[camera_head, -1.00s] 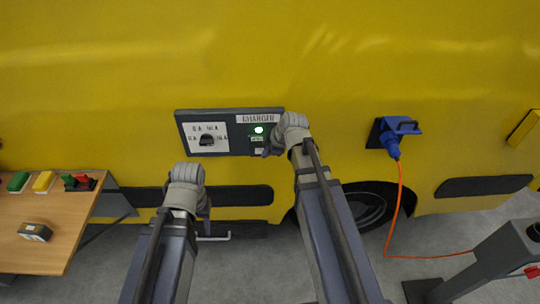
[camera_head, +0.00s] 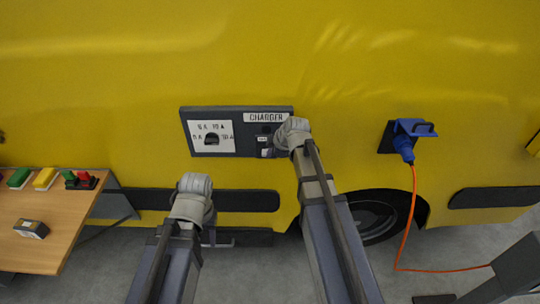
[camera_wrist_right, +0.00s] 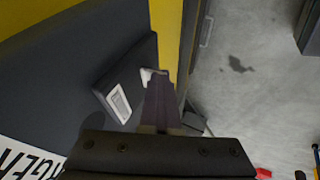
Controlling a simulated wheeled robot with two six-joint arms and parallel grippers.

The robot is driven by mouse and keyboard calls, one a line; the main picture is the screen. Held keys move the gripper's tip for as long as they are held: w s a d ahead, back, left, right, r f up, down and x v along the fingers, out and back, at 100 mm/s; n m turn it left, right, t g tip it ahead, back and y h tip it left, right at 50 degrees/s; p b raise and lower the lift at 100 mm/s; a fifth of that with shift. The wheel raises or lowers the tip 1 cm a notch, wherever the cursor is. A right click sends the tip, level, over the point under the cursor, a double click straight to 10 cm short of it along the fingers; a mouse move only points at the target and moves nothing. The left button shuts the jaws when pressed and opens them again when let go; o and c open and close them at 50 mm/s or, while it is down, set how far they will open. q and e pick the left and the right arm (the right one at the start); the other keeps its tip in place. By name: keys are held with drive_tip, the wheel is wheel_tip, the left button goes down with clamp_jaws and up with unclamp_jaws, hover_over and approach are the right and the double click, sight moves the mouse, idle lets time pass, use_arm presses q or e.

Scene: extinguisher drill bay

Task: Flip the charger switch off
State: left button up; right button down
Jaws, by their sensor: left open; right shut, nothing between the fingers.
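The dark charger panel (camera_head: 236,112) with its CHARGER label (camera_head: 266,117) is mounted on the yellow vehicle side. Its indicator lamp (camera_head: 264,129) is dark. My right gripper (camera_wrist_right: 160,100) is shut and empty at the panel's right end. In the right wrist view a small white lever (camera_wrist_right: 150,74), apparently the switch, shows right at its fingertips; I cannot tell whether they touch. A white-framed plate (camera_wrist_right: 118,103) is beside it. In the head view my right wrist hides much of this corner. My left gripper (camera_head: 207,228) is open, below the panel and apart from it.
A blue plug (camera_head: 404,143) with an orange cable (camera_head: 407,215) is in the vehicle to the right. A wooden table (camera_head: 60,225) with coloured blocks stands at left.

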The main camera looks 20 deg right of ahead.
use_arm(q)
drive_tip(key=shift+p, duration=0.3)
drive_tip(key=shift+r, duration=0.1)
drive_tip(key=shift+r+p, duration=0.7)
drive_tip(key=shift+p, duration=0.1)
use_arm(e)
drive_tip(key=shift+r, duration=0.8)
use_arm(q)
wheel_tip(320, 180, up, 10)
drive_tip(key=d+p, duration=0.1)
drive_tip(key=p, duration=0.9)
drive_tip(key=shift+s+d+r, duration=0.2)
drive_tip(key=shift+s+d, duration=0.05)
drive_tip(key=shift+s, duration=0.05)
use_arm(e)
drive_tip(key=s+a+v, duration=0.1)
drive_tip(key=v, duration=1.2)
drive_tip(key=shift+s+a+f, duration=0.2)
drive_tip(key=shift+a+f, duration=0.1)
